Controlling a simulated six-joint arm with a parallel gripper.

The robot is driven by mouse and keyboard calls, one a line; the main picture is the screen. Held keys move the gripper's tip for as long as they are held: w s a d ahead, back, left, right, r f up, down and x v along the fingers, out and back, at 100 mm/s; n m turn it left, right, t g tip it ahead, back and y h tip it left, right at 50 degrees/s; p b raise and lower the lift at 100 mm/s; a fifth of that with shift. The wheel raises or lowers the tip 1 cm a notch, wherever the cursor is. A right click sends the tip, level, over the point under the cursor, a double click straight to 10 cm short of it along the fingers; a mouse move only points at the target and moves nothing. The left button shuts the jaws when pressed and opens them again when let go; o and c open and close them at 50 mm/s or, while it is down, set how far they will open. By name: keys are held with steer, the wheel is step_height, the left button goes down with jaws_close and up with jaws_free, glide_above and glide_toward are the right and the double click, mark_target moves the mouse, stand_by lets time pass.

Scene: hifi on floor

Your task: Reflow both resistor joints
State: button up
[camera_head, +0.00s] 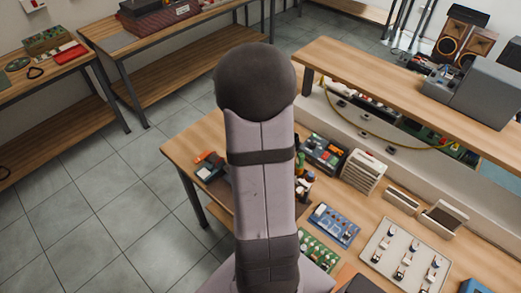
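My arm stands upright across the middle of the view, and my gripper does not show. A blue circuit board (334,225) with parts on it lies on the workbench (375,212), just right of my arm. A green circuit board (318,252) lies nearer, partly hidden behind my arm. I cannot make out resistors or their joints on either board at this size. A dark item with an orange-red part (208,158) sits at the bench's left end, partly covered by my arm; I cannot tell what it is.
A pale tray (376,263) with several small parts lies at right. A beige ribbed box (363,172) and open-topped containers (402,200) stand along the bench's back. A raised shelf (385,72) holds a grey case (475,92). Tiled floor (140,190) is clear at left.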

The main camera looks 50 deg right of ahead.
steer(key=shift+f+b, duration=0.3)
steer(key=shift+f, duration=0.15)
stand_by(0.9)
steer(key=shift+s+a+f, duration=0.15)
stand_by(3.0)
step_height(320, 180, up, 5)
steer(key=p, duration=0.5)
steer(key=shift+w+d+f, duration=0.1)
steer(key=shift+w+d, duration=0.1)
stand_by(0.3)
